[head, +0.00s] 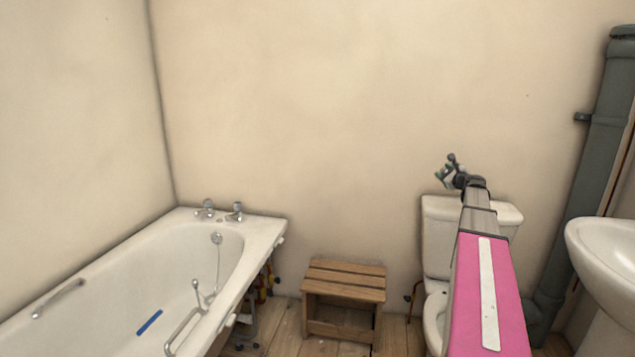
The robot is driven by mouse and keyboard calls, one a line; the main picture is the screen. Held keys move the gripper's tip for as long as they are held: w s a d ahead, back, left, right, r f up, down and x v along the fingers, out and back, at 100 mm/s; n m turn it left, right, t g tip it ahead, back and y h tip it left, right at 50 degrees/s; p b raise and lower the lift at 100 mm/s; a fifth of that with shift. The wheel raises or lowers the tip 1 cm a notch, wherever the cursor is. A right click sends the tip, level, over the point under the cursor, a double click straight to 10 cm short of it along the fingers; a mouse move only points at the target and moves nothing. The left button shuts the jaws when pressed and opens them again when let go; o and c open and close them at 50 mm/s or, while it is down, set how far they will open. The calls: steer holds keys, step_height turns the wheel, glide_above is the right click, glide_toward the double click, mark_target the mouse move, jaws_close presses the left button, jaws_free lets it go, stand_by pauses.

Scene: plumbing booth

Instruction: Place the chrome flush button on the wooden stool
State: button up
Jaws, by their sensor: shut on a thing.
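My gripper (442,176) is small in the head view, raised above the toilet cistern at the right of centre. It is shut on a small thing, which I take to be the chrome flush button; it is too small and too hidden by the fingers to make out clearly. The wooden stool (345,281) stands on the floor left of the toilet, well below and to the left of my gripper. Its slatted top looks bare.
The white toilet (437,240) is partly hidden behind my arm. A white bathtub (262,229) fills the left side. A basin (605,250) and a grey pipe (597,150) stand at the right. The space above the stool is free.

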steer(key=s+a+r+m+h, duration=0.1)
steer(key=s+a+r, duration=0.1)
steer(key=a, duration=0.9)
steer(key=s+a+r+m+h, duration=0.1)
steer(key=s+a+r+h, duration=0.1)
steer(key=a, duration=0.9)
steer(key=s+a+r+h, duration=0.1)
steer(key=s+a+r, duration=0.3)
steer(key=a, duration=0.8)
steer(key=shift+r+m+t, duration=0.3)
steer(key=shift+r+m, duration=0.1)
steer(key=shift+r, duration=0.6)
steer(key=w+d+f+n+h, duration=0.1)
steer(key=w+d+f+n, duration=0.3)
steer(key=f, duration=0.6)
steer(key=shift+w+d, duration=0.2)
steer(key=shift+d, duration=0.2)
steer(key=shift+w+a+f+n, duration=0.1)
steer(key=shift+w+f+n, duration=0.05)
steer(key=shift+f+n, duration=0.2)
